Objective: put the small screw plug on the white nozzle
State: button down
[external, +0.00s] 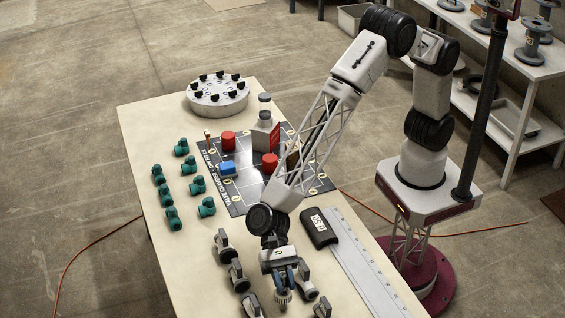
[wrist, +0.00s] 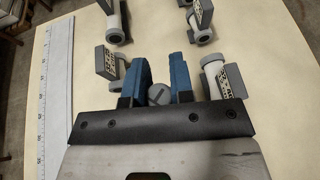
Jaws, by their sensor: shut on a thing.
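My gripper (external: 285,287) is low over the near end of the table. Its blue fingers (wrist: 162,80) are shut on a small grey round piece with a slot across its face, which looks like the small screw plug (wrist: 158,95). In the external view the plug (external: 283,297) shows as a ribbed grey end below the fingers. Several white tubular fittings with grey blocks stand around the gripper, one on its right (wrist: 214,72) and one at the upper left (wrist: 115,25) in the wrist view. I cannot tell which is the white nozzle.
Several green fittings (external: 171,217) stand along the left of the table. A dark printed mat (external: 240,205) holds red and blue pieces and a bottle. A black case (external: 318,228) and a long ruler (external: 365,262) lie on the right. A round holder (external: 217,102) is at the far end.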

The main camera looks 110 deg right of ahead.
jog(key=shift+f, duration=0.35)
jog(key=shift+f, duration=0.1)
jog(key=c, duration=1)
grip_release()
jog(key=v, duration=1.2)
